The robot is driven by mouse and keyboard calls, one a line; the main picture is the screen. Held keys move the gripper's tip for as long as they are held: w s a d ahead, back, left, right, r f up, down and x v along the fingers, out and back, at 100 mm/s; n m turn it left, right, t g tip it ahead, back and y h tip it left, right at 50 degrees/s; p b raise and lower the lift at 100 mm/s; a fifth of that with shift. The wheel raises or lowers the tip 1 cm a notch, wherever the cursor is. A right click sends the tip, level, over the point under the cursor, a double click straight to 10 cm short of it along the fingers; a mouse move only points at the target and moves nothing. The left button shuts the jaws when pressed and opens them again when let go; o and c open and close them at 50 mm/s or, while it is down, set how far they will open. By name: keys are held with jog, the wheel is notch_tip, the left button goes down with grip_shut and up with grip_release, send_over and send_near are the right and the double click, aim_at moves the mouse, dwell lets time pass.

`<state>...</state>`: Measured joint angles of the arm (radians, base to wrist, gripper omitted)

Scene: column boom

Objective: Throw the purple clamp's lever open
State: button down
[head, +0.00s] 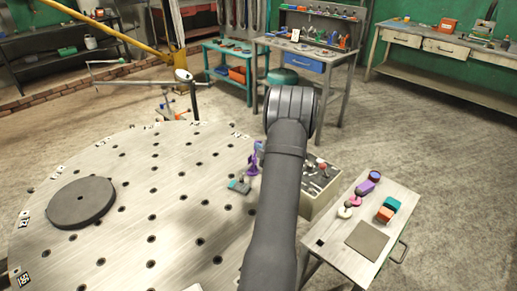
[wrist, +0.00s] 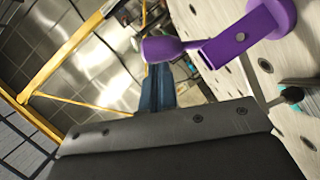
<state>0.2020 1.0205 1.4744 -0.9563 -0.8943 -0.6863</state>
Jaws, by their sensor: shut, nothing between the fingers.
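The purple clamp (head: 252,166) stands on the round perforated table, near its right edge, partly hidden by my arm in the head view. In the wrist view the purple clamp (wrist: 230,47) fills the top right, with its round base on the table. The knob-like purple lever end (wrist: 160,49) points left, away from the base. My gripper (wrist: 158,72) is shut and empty, its dark blue fingers just below the lever end. They look close to it, but I cannot tell whether they touch. In the head view my arm hides most of the gripper.
A teal clamp (head: 239,186) lies just left of the purple one. A thick dark disc (head: 81,202) lies on the round table (head: 150,240). A bin of parts (head: 318,183) and a small side table (head: 330,235) with coloured blocks stand to the right. The table's middle is clear.

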jog(key=shift+m+g, duration=0.6)
jog(key=shift+m, duration=0.1)
jog(key=shift+w+d+f, duration=0.35)
jog(key=shift+w+d, duration=0.05)
jog(key=shift+w, duration=0.3)
jog(key=shift+w+d+f, duration=0.35)
jog(key=shift+w+d, duration=0.1)
jog(key=shift+w, duration=0.25)
jog(key=shift+w+d+f, duration=0.35)
jog(key=shift+w+d, duration=0.05)
jog(key=shift+w, duration=0.3)
jog(key=shift+w, duration=0.1)
jog(key=s+d+r, duration=0.5)
jog(key=s+r, duration=0.3)
jog(key=s, duration=0.1)
jog(key=shift+d, duration=0.15)
